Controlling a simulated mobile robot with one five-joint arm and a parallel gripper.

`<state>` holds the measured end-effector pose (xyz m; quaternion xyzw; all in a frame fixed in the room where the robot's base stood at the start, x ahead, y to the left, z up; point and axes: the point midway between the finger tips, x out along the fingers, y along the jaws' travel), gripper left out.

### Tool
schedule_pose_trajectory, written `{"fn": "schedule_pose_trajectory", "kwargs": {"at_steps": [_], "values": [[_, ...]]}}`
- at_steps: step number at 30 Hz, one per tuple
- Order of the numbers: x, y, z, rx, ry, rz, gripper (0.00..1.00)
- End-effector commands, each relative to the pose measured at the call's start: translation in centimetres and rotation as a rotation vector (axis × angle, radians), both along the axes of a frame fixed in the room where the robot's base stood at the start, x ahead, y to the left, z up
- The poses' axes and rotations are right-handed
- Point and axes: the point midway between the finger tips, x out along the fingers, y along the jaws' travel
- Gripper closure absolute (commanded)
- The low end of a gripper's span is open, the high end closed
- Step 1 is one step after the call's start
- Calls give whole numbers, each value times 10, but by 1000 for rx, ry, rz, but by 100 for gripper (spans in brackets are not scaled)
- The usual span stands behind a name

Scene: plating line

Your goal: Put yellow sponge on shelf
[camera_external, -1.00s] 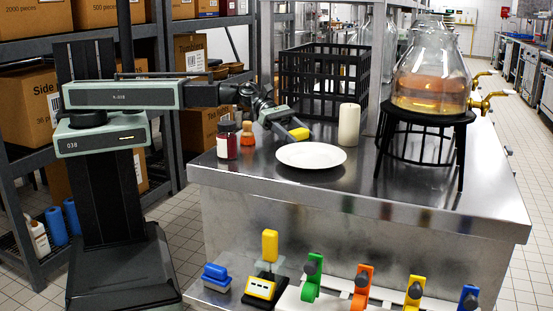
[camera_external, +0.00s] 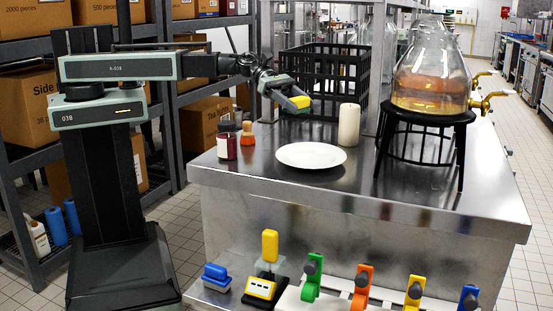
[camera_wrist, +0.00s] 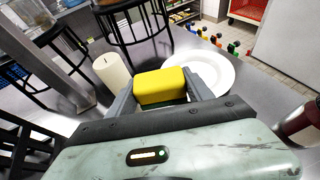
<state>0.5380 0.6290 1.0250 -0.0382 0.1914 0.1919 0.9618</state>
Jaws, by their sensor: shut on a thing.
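The yellow sponge (camera_external: 300,101) is held between the jaws of my gripper (camera_external: 288,99), above the steel counter and behind the white plate. In the wrist view the sponge (camera_wrist: 160,84) sits between the two grey fingers of my gripper (camera_wrist: 160,94), touching both; its lower part is hidden. A dark shelf rack (camera_external: 180,142) with cardboard boxes stands behind and to the left of my arm. I cannot tell which shelf the task names.
The counter (camera_external: 335,187) bears a white plate (camera_external: 310,155), a cream candle (camera_external: 349,125), a dark red bottle (camera_external: 227,143), an orange-topped shaker (camera_external: 247,134), a black crate (camera_external: 322,75) and a glass dispenser (camera_external: 431,75) on a black stand. Coloured clips line the front ledge.

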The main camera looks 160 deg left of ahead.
Motion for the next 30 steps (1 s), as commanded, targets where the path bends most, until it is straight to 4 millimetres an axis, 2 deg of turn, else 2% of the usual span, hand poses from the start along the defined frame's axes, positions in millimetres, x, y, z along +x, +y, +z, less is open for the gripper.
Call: {"fn": "schedule_pose_trajectory", "kwargs": {"at_steps": [13, 19, 22, 26, 30], "values": [[-1, -1, 0, 0, 0, 0, 85], [-21, -22, 3, -1, 0, 0, 85], [-22, -22, 2, 0, 0, 0, 85], [-21, -21, -13, 0, 0, -1, 85], [-21, -21, -45, 0, 0, -1, 85]]}}
